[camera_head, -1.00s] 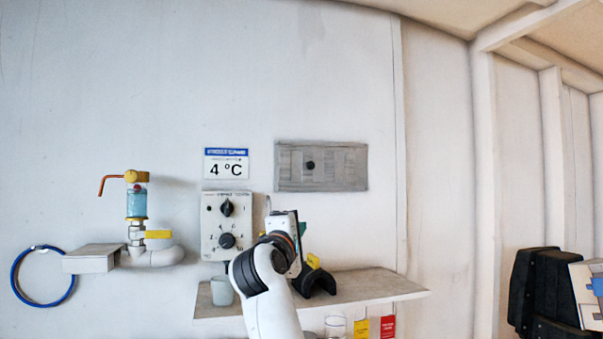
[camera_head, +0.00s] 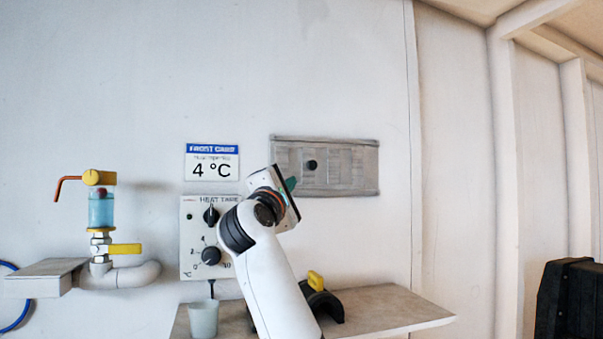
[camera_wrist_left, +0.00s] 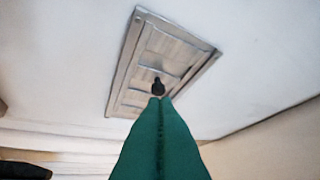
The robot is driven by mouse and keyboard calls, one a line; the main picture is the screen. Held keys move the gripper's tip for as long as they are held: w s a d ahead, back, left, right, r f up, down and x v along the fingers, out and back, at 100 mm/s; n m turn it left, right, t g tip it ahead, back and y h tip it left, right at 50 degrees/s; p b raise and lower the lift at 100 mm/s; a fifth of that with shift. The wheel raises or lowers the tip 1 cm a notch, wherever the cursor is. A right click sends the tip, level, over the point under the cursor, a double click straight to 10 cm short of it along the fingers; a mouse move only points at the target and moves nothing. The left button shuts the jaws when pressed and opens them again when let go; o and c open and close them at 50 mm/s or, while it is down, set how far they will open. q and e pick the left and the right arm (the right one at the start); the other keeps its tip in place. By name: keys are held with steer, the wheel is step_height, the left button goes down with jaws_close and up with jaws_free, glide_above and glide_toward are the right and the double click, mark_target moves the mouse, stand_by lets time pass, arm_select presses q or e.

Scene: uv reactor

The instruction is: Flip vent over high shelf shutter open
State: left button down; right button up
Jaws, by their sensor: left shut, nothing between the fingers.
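The vent (camera_head: 345,168) is a grey slatted rectangular plate on the white wall, above the shelf. A small dark knob (camera_head: 310,165) sits on its left half. In the left wrist view the vent (camera_wrist_left: 190,50) appears tilted, with the black knob (camera_wrist_left: 158,87) just beyond my fingertips. My left gripper (camera_head: 290,184) is raised in front of the wall near the vent's lower left corner. Its green fingers (camera_wrist_left: 160,105) are shut with nothing between them. I cannot tell whether the fingertips touch the knob. My right gripper is not in view.
A wooden shelf (camera_head: 385,312) below carries a light cup (camera_head: 203,318) and a black holder with a yellow part (camera_head: 322,296). A heater dial panel (camera_head: 196,262) is left of my arm. A pipe with a yellow-handled valve (camera_head: 125,250) stands further left.

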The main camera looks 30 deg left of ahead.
arm_select(q)
steer(key=p+x, duration=0.2)
steer(key=x, duration=0.1)
steer(key=p+x, duration=0.2)
steer(key=x, duration=0.2)
steer(key=p+x, duration=0.2)
steer(key=x, duration=0.1)
steer(key=shift+w+a+f+p, duration=0.2)
steer(key=shift+w+p, duration=0.1)
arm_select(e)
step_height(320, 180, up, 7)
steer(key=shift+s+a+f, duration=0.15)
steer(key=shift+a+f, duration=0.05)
arm_select(q)
steer(key=shift+s, duration=0.1)
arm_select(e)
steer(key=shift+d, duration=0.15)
